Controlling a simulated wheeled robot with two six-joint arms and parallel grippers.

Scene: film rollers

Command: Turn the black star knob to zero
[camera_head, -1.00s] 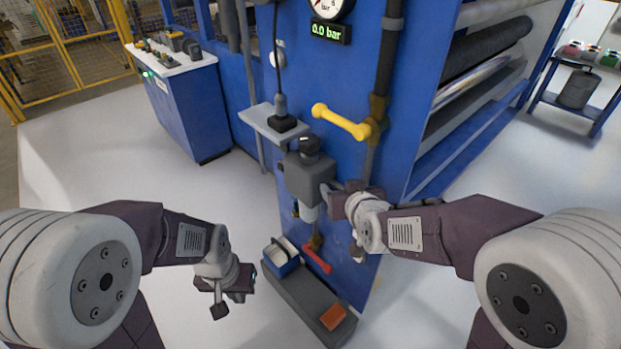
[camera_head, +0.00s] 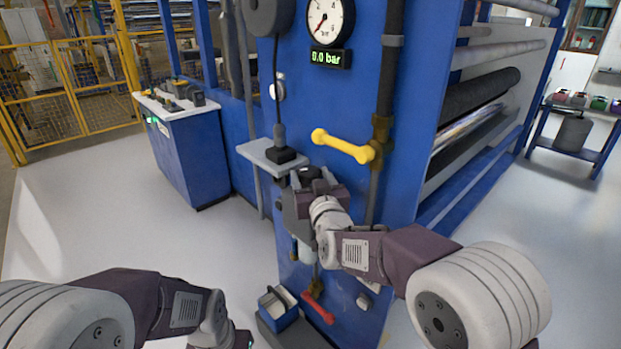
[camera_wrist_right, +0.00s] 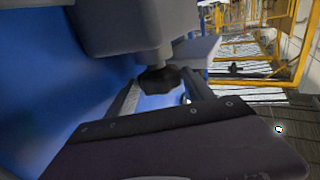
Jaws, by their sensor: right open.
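The black star knob (camera_wrist_right: 160,80) shows in the right wrist view, next to the grey regulator body (camera_wrist_right: 135,25). In the head view the regulator body (camera_head: 291,214) is on the blue machine panel, with the knob (camera_head: 307,172) on top, partly hidden by my gripper. My right gripper (camera_head: 311,176) is open at the knob. In the right wrist view its fingers (camera_wrist_right: 162,92) lie on either side of the knob; contact is unclear. The display (camera_head: 331,58) reads 0.0 bar, below a round gauge (camera_head: 330,20). My left gripper (camera_head: 242,339) is mostly cut off at the bottom edge.
A yellow handle (camera_head: 343,147) juts out just above my right gripper. A grey shelf (camera_head: 270,156) with a black device is beside it. Open floor lies left.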

